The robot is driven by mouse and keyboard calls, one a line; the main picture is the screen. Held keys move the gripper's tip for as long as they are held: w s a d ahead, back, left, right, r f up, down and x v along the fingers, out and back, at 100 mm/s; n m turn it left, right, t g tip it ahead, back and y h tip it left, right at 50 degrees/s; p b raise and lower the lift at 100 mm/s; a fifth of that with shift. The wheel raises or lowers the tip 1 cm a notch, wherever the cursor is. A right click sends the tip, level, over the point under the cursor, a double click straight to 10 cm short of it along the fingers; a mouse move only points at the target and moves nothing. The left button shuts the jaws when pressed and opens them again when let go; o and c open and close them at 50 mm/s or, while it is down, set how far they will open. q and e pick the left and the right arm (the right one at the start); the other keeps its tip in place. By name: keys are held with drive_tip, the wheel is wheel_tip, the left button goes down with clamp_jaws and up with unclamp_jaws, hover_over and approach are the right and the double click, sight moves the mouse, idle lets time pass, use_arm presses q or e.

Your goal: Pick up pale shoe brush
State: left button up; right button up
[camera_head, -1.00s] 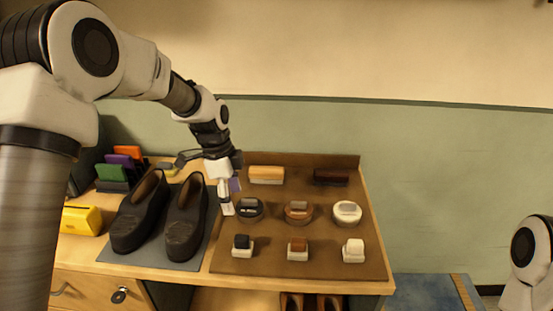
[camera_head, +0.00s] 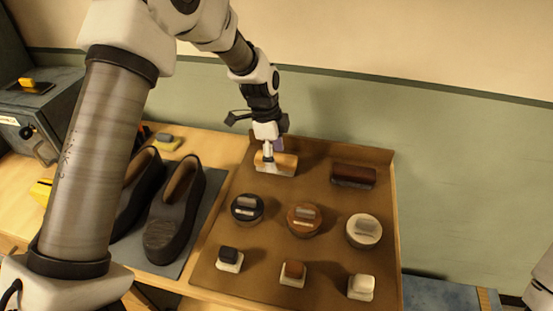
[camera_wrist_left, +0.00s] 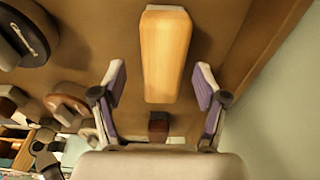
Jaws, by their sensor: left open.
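The pale shoe brush (camera_head: 277,163), with a light wooden top, lies at the back left of the brown tray (camera_head: 232,279). My left gripper (camera_head: 267,158) is open above it and overlaps its left part in the head view. In the left wrist view the brush (camera_wrist_left: 166,55) shows lengthwise between the two open, purple-padded fingers of the left gripper (camera_wrist_left: 160,80). A gap shows on each side, and I cannot tell how high the fingers are above it. My right gripper is not in view.
A dark brush (camera_head: 353,176) lies to the right in the same row. Polish tins, such as the black one (camera_head: 247,208), and small daubers (camera_head: 292,273) stand in front. Dark shoes (camera_head: 176,215) stand on a grey mat to the left. The tray's raised back edge is close behind.

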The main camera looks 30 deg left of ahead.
sight(276, 157)
use_arm(q)
drive_tip(key=shift+w+d+f, duration=0.1)
drive_tip(key=shift+w+f, duration=0.1)
drive_tip(key=shift+f, duration=0.25)
drive_tip(key=shift+w+f, duration=0.15)
drive_tip(key=shift+f, duration=0.3)
drive_tip(key=shift+s+r, duration=0.2)
drive_tip(key=shift+s, duration=0.05)
drive_tip(key=shift+c, duration=1)
drive_tip(key=c, duration=1.1)
wheel_tip(276, 157, up, 10)
drive_tip(key=shift+w+b, duration=0.15)
drive_tip(key=shift+b, duration=0.4)
drive_tip(key=shift+o, duration=1.2)
drive_tip(key=shift+c, duration=0.3)
